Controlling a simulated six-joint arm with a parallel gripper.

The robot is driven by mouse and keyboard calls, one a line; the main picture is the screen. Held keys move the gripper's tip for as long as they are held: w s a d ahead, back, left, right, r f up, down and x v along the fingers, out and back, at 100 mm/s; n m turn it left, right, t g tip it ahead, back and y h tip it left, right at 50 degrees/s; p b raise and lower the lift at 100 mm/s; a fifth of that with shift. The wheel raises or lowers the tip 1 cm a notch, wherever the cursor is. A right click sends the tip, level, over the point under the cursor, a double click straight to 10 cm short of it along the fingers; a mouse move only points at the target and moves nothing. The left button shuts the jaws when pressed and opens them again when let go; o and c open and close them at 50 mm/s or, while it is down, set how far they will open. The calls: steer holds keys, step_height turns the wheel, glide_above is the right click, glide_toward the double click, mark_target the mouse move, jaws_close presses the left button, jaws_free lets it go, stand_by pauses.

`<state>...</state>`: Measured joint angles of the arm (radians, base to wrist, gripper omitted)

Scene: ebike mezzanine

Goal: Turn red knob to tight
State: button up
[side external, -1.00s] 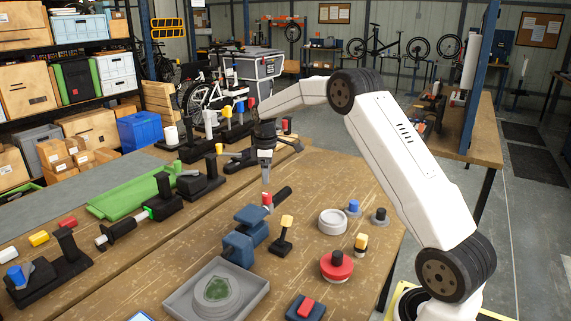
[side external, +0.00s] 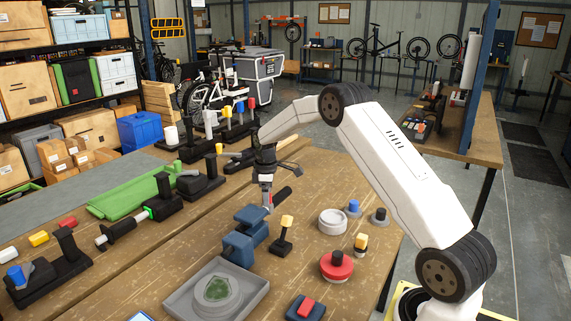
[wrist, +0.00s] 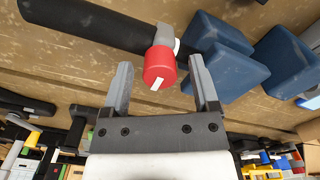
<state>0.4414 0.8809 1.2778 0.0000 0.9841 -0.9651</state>
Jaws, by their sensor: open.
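The red knob (wrist: 160,65) has a white mark on its face and sits on a grey collar, beside a black bar (wrist: 95,22) and blue vise-like blocks (wrist: 228,55). My gripper (wrist: 160,70) is open. In the wrist view its two grey fingertips stand on either side of the knob, with a visible gap on each side. I cannot tell whether the tips reach past its face. In the side view my gripper (side external: 266,200) points down at the blue vise (side external: 250,222) and largely hides the knob there.
A small black stand with a yellow top (side external: 286,222) is close to the right of the vise. Green and black fixtures (side external: 130,195) are left.

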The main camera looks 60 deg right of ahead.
steer(key=shift+f, duration=0.15)
steer(key=shift+c, duration=0.2)
jaws_close()
